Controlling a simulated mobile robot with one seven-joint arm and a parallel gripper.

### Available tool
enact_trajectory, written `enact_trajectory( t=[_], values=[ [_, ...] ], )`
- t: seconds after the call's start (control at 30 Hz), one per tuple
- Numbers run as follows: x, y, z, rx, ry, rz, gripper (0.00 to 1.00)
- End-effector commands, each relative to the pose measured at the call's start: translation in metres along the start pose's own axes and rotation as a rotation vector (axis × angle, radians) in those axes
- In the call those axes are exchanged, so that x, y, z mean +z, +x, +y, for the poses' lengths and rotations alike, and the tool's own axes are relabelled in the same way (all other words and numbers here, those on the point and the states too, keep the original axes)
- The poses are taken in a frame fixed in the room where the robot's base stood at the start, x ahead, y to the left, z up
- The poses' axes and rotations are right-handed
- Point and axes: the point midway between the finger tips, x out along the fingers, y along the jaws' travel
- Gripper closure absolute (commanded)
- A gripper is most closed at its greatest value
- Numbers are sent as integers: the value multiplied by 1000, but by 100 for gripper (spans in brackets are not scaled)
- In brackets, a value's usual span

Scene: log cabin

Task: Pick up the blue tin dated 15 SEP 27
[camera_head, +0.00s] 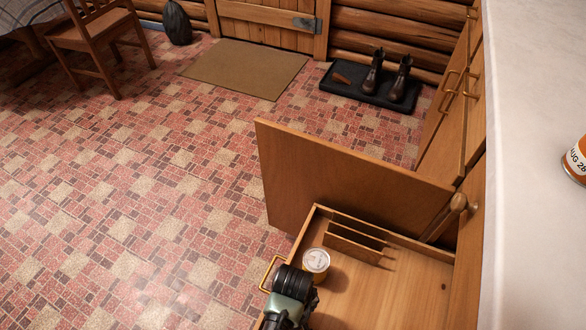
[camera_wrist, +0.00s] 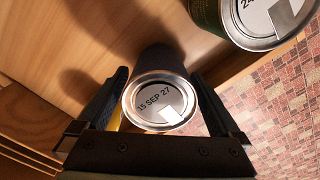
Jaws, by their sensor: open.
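A tin (camera_wrist: 160,103) with 15 SEP 27 printed on its silver end stands between the fingers of my gripper (camera_wrist: 160,80) in the wrist view. Its side is in shadow and looks dark, so its colour is hard to tell. The fingers are open, one on each side of it. A green tin (camera_wrist: 262,22) with a date starting 24 is at the top right of that view. In the head view my gripper (camera_head: 292,284) is low in the open drawer, beside a pale-topped tin (camera_head: 316,262). I cannot tell which tin that is.
The open wooden drawer (camera_head: 390,282) has thin upright dividers (camera_head: 356,236) at its far side. A cabinet door (camera_head: 345,180) stands open behind it. A tin marked AUG 28 (camera_head: 577,158) stands on the pale counter (camera_head: 530,230). The tiled floor (camera_head: 150,200) at left is clear.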

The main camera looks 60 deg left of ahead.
Motion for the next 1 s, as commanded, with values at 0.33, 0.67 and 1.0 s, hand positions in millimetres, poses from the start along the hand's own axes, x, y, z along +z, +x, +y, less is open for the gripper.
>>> enact_trajectory(
  t=[0.33, 0.67, 1.0],
  values=[
    [0, 0, 0, 1, 0, 1, 27],
    [0, -1, 0, 1, 0, 1, 86],
    [-1, -4, 1, 2, 0, 3, 100]
  ],
)
